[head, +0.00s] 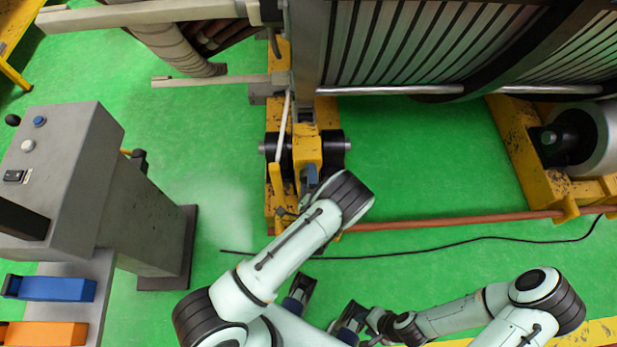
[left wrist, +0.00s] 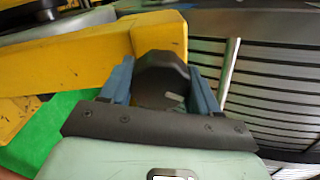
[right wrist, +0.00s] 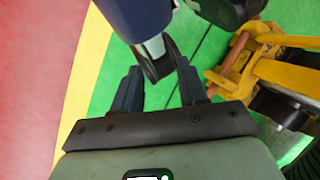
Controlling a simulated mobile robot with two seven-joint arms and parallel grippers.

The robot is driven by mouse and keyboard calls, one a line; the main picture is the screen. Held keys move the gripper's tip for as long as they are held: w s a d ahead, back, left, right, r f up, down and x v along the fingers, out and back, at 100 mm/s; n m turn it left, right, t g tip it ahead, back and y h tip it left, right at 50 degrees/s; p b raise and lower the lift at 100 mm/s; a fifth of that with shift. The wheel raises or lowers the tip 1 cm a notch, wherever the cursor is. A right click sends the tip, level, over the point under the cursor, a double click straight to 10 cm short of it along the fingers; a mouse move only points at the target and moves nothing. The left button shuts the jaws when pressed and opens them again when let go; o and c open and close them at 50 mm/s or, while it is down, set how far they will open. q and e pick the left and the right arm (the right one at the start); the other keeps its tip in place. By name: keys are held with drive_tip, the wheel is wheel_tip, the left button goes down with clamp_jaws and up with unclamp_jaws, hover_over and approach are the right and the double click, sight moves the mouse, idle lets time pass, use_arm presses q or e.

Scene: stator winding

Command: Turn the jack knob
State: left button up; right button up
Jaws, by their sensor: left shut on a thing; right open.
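The jack knob is a dark, rounded piece (left wrist: 161,72) between the two blue-grey fingers of my left gripper (left wrist: 160,82) in the left wrist view. My left gripper is shut on it. In the head view my left gripper (head: 311,176) reaches the near end of the yellow jack (head: 307,151), and the wrist and fingers hide the knob. The yellow jack body also shows in the left wrist view (left wrist: 75,62). My right gripper (right wrist: 158,76) is open, away from the jack; a dark link of my own arm shows beyond its fingers.
A large ribbed stator (head: 430,45) stands beyond the jack. A grey control console (head: 70,165) is at the left, with blue (head: 55,288) and orange (head: 45,334) bins near it. A black cable (head: 430,250) and a reddish pipe (head: 450,220) cross the green floor.

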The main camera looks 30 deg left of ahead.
use_arm(q)
drive_tip(key=shift+f+n+b, duration=0.2)
drive_tip(key=shift+n+b, duration=0.2)
drive_tip(key=shift+n, duration=0.5)
drive_tip(key=n+b, duration=0.2)
drive_tip(key=n, duration=0.2)
drive_tip(key=shift+d+r, duration=0.1)
drive_tip(key=o, duration=1)
drive_tip(key=shift+r, duration=0.1)
drive_tip(key=shift+o, duration=0.2)
drive_tip(key=b+v, duration=0.1)
drive_tip(key=v, duration=1.2)
drive_tip(key=shift+s, duration=0.25)
